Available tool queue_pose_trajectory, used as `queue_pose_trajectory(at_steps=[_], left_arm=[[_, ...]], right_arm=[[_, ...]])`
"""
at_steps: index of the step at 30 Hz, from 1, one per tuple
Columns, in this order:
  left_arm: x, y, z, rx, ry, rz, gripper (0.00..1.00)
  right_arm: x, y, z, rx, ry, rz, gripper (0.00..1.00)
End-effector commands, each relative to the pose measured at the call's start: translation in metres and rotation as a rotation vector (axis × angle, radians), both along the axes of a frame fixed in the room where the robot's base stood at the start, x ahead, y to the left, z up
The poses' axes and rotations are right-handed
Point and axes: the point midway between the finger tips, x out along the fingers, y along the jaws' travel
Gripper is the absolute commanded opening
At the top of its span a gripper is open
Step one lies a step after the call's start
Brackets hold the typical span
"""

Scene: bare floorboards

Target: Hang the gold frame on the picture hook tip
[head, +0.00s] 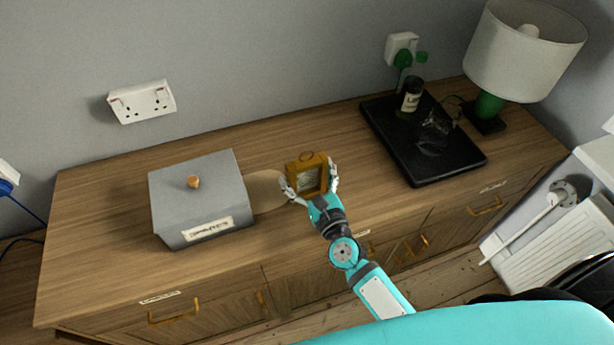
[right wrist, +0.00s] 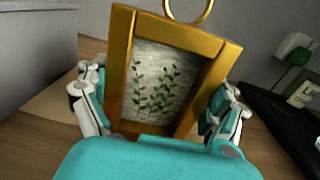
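The gold frame (head: 308,177) is small, with a ring at its top and a leafy plant picture inside. It is over the middle of the wooden sideboard. My right gripper (head: 312,186) has its fingers against both sides of the frame and looks shut on it. In the right wrist view the frame (right wrist: 178,75) leans slightly, ring up, between the white-and-teal fingers (right wrist: 160,115). Whether its bottom edge touches the wood cannot be told. No picture hook shows in either view. My left gripper is not in view.
A grey lidded box (head: 200,200) stands left of the frame, with a round, flat tan thing (head: 268,190) beside it. A black tray (head: 440,175) holds a dark bottle (head: 411,96). A lamp (head: 525,50) stands back right. Sockets (head: 142,101) are on the wall.

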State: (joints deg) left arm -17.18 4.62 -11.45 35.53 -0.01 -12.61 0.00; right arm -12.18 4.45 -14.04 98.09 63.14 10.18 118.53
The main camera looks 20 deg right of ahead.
Motion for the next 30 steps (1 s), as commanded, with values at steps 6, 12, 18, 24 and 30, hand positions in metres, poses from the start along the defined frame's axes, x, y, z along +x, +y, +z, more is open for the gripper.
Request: queue_pose_trajectory(at_steps=[6, 12, 18, 24, 30], left_arm=[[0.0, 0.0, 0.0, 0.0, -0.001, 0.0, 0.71], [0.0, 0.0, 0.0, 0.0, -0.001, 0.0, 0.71], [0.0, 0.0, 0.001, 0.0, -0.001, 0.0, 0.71], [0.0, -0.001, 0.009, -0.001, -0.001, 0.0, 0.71], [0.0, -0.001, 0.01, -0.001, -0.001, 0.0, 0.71]], right_arm=[[0.0, 0.0, -0.001, 0.0, 0.001, 0.001, 0.51], [0.0, 0.0, 0.0, 0.0, 0.0, 0.0, 0.51], [0.0, 0.0, 0.003, 0.001, -0.001, -0.001, 0.5], [0.0, 0.0, 0.021, 0.005, -0.001, -0.002, 0.5], [-0.017, 0.002, 0.033, 0.001, 0.004, 0.001, 0.51]])
